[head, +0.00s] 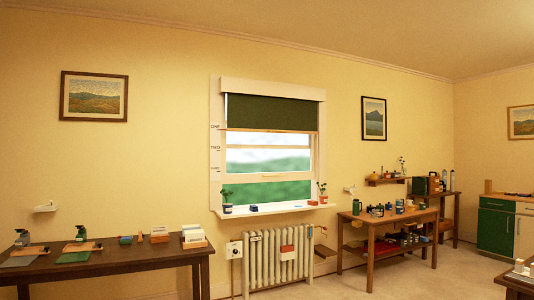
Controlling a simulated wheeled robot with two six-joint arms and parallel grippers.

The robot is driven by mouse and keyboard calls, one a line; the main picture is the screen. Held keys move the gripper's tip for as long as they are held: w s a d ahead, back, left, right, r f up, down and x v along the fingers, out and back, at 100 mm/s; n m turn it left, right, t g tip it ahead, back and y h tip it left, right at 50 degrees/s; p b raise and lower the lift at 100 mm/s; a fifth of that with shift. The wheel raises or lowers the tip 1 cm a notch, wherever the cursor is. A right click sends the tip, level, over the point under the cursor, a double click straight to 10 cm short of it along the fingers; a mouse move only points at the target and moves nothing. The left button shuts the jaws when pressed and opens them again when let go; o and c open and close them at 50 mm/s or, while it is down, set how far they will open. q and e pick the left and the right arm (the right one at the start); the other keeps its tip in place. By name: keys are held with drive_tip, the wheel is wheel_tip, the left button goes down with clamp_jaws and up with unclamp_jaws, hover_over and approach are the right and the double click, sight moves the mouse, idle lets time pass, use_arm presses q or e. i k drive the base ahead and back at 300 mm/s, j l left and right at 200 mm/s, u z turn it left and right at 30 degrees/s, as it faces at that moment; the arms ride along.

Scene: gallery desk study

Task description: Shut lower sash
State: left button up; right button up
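The window (216,180) is in the middle of the far wall in the head view, with a white frame. Its lower sash (290,176) shows a pale bottom rail with a small mark or handle at its middle. This rail stands above the sill (275,208), with a band of green outdoors between them, so the sash looks partly raised. A white crossbar (268,147) lies higher up. A dark green blind (270,113) covers the upper part of the window. Neither of my grippers is in view.
Potted plants (227,207) (323,197) stand at both sill ends, with small items between. A radiator (275,262) stands below. A dark desk (110,262) is at left and a wooden table (385,217) at right, both carrying objects. Labels ONE and TWO mark the left frame.

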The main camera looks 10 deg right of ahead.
sight(243, 178)
drive_tip(key=i+z, duration=0.15)
drive_tip(key=z, duration=0.15)
drive_tip(key=i, duration=5.6)
drive_tip(key=i+l+u, duration=0.1)
drive_tip(key=i, duration=0.4)
drive_tip(key=i+l+u, duration=0.1)
drive_tip(key=i, duration=0.4)
drive_tip(key=i+l+u, duration=0.15)
drive_tip(key=i, duration=0.3)
